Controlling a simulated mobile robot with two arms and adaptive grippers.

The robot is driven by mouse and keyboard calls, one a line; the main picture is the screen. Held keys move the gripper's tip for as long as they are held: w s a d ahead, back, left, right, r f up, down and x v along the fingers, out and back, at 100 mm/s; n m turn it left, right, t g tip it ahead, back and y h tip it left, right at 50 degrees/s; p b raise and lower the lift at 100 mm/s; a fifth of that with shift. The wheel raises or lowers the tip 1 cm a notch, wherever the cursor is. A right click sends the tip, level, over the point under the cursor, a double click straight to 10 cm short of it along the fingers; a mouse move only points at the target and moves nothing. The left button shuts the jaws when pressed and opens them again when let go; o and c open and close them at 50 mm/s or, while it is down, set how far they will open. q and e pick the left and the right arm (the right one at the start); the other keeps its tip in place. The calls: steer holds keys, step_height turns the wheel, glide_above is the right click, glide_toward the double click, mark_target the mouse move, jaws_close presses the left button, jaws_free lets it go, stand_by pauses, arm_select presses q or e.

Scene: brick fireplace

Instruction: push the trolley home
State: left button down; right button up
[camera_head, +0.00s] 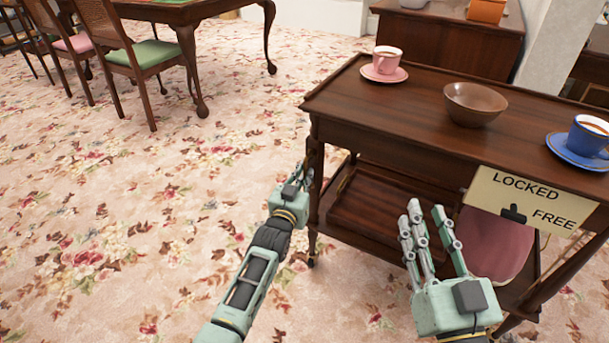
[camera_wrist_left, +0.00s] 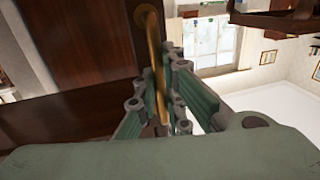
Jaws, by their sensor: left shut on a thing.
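The dark wooden trolley (camera_head: 420,95) stands at the right with two levels. My left gripper (camera_head: 301,176) is at its near left corner post. In the left wrist view my left gripper (camera_wrist_left: 160,105) is shut on a thin brass handle (camera_wrist_left: 154,45) on dark wood. My right gripper (camera_head: 432,228) is open and empty in front of the trolley's near side. A cream sign (camera_head: 480,190) on that side reads LOCKED and FREE, with a black lever (camera_head: 513,214) between the words. On top are a pink cup (camera_head: 387,60), a brown bowl (camera_head: 474,104) and a blue cup (camera_head: 588,136).
A pink rounded thing (camera_head: 493,245) is on the lower shelf, partly hidden. A table (camera_head: 190,12) and chairs with a green seat (camera_head: 146,54) stand at the back left. A wooden cabinet (camera_head: 450,40) is behind the trolley. The flowered carpet (camera_head: 130,210) at left is clear.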

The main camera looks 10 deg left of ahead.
arm_select(q)
steer(key=c, duration=1.8)
jaws_free()
steer(key=shift+c, duration=0.2)
steer(key=s+a, duration=0.1)
steer(key=s, duration=1.1)
steer(key=shift+a, duration=0.35)
